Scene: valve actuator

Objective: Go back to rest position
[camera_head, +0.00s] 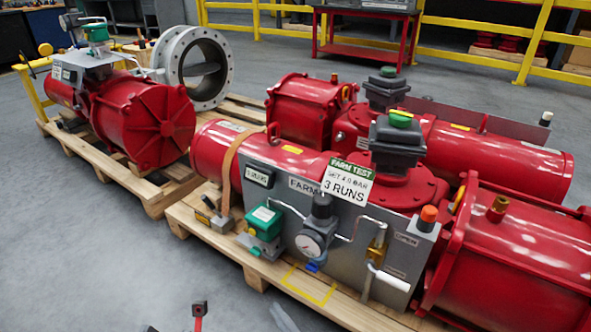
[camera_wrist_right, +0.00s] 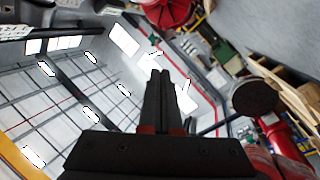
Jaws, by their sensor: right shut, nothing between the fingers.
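My right gripper (camera_wrist_right: 160,75) shows in the right wrist view with its two black fingers together and nothing between them. Its fingers point toward the ceiling lights, clear of any object. In the head view, a small black and red tip (camera_head: 199,309) shows at the bottom edge, in front of the pallet; I cannot tell for sure what it belongs to. My left gripper is not to be made out. The red valve actuator (camera_head: 500,258) with a grey control panel (camera_head: 345,243) lies on a wooden pallet (camera_head: 262,268), apart from my right gripper.
A second red actuator (camera_head: 145,120) with a grey flanged valve (camera_head: 197,65) stands on a pallet at the left. Yellow railings (camera_head: 480,58) and a red cart (camera_head: 365,40) are behind. The grey floor (camera_head: 80,260) at the front left is clear.

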